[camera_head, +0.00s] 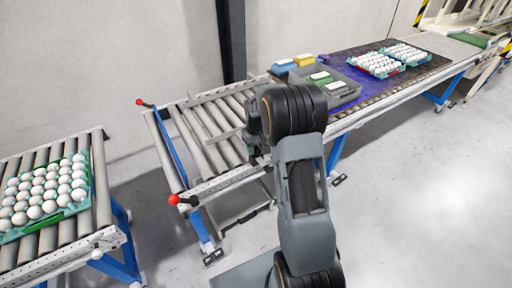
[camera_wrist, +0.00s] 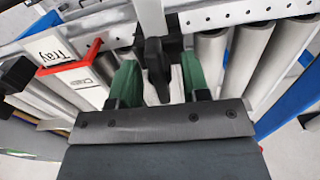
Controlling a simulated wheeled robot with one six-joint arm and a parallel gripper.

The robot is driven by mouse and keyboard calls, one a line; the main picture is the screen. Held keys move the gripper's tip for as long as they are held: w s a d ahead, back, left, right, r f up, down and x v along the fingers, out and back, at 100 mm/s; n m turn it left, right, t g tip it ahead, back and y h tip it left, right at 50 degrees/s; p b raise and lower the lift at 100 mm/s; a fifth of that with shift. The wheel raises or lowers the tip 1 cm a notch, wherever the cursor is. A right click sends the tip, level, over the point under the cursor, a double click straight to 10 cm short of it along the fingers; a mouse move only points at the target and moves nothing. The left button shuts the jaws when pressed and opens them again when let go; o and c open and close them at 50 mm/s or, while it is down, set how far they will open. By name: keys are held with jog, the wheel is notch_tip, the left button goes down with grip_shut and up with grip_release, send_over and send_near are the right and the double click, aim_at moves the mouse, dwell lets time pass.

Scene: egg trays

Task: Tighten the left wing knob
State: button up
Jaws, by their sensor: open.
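In the wrist view a black wing-shaped knob (camera_wrist: 156,66) sits against a white upright bar, beside a perforated rail. My gripper (camera_wrist: 160,78) has two green fingers, open, one on each side of this knob. I cannot tell whether either finger touches it. Whether it is the left wing knob is not clear from this view. In the head view my arm reaches over the near end of the conveyor, and the arm hides the fingers and the knob.
A roller conveyor (camera_head: 205,183) with red-ended levers (camera_head: 174,199) stands ahead. A grey crate (camera_head: 345,99) and egg trays (camera_head: 375,73) are on the belt. Another egg tray (camera_head: 83,158) is at left. In the wrist view, a label reading "Tray" (camera_wrist: 58,50) is close left.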

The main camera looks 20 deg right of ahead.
grip_shut()
jog(key=shift+m, duration=0.3)
jog(key=m, duration=0.3)
jog(key=shift+m+b, duration=0.3)
jog(key=shift+m, duration=0.1)
jog(key=m, duration=0.4)
jog(key=shift+m, duration=0.3)
jog(key=m, duration=0.4)
jog(key=shift+b, duration=0.35)
jog(key=shift+m, duration=2.1)
